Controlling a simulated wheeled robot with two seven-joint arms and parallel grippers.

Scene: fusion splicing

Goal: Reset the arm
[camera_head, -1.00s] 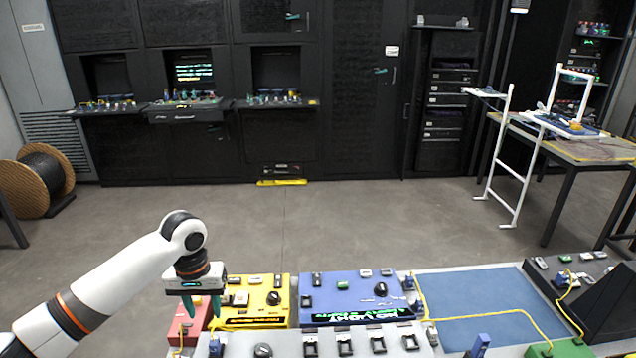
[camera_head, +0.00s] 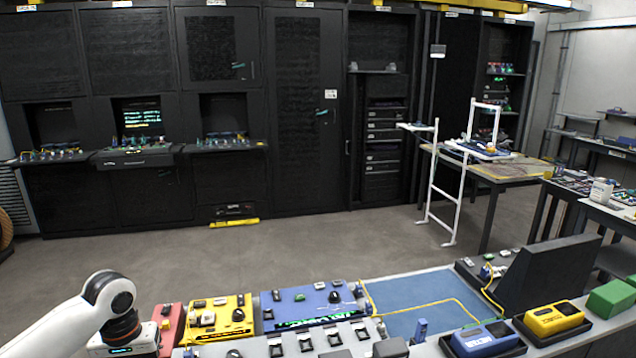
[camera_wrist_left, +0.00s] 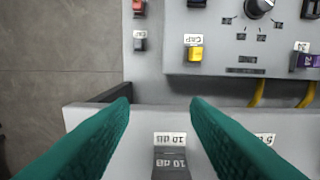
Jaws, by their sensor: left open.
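My left arm comes in at the lower left of the head view, bent at a white joint (camera_head: 108,290). Its fingers are cut off there by the bottom edge. In the left wrist view my left gripper (camera_wrist_left: 160,106) shows two green fingers spread apart with nothing between them. They are over a grey panel (camera_wrist_left: 90,116) with a dark switch (camera_wrist_left: 170,162) labelled 10 dB. A grey unit (camera_wrist_left: 222,82) with a black knob, a yellow connector (camera_wrist_left: 195,53) and a purple connector lies beyond the fingertips. My right arm is not in view.
A red box (camera_head: 170,322), yellow box (camera_head: 215,326) and blue box (camera_head: 290,303) stand along the bench beside a blue mat (camera_head: 410,300). A black slanted stand (camera_head: 555,275) is at the right. Open floor lies behind, before dark cabinets (camera_head: 290,110).

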